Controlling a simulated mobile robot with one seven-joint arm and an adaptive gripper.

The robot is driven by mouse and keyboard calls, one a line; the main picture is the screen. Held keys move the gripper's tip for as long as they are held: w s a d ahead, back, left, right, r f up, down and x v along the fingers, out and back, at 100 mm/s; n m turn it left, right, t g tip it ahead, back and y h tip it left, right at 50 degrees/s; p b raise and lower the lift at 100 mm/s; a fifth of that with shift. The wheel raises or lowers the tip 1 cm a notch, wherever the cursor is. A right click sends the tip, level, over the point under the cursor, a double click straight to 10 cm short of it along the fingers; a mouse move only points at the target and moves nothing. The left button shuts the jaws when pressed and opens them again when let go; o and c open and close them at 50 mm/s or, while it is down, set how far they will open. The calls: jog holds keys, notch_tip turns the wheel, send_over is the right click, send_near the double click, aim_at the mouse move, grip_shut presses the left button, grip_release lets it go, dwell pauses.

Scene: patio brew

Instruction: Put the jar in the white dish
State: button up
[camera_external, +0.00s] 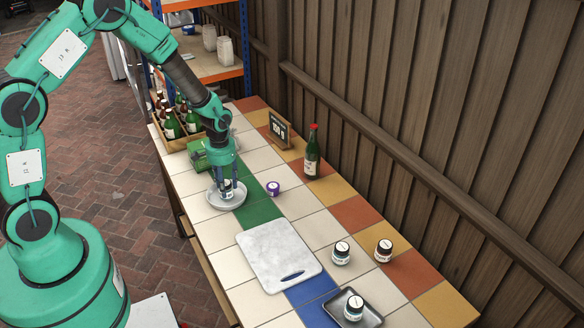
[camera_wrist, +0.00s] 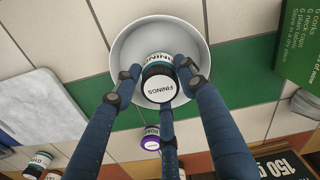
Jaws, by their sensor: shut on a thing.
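A jar with a black lid marked "FININGS" (camera_wrist: 160,87) is between the fingers of my gripper (camera_wrist: 160,85), which is shut on it. The white dish (camera_wrist: 125,52) lies directly beneath and around the jar in the wrist view. In the external view the white dish (camera_external: 238,201) is on the tiled table, and my gripper (camera_external: 227,188) points down over it with the jar low inside its rim. I cannot tell whether the jar's base touches the dish.
A purple-lidded jar (camera_external: 273,188) stands close to the dish. A green box (camera_external: 200,155), a bottle crate (camera_external: 172,140), a tall bottle (camera_external: 312,155) and a price sign (camera_external: 279,130) are behind. A marble board (camera_external: 270,255), a dark tray (camera_external: 372,316) and other jars (camera_external: 342,254) are nearer.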

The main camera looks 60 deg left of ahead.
jog(key=shift+f, duration=0.15)
jog(key=o, duration=1.3)
jog(key=shift+c, duration=0.2)
notch_tip(320, 180, up, 12)
jog(key=p, duration=0.2)
jog(key=shift+r, duration=0.2)
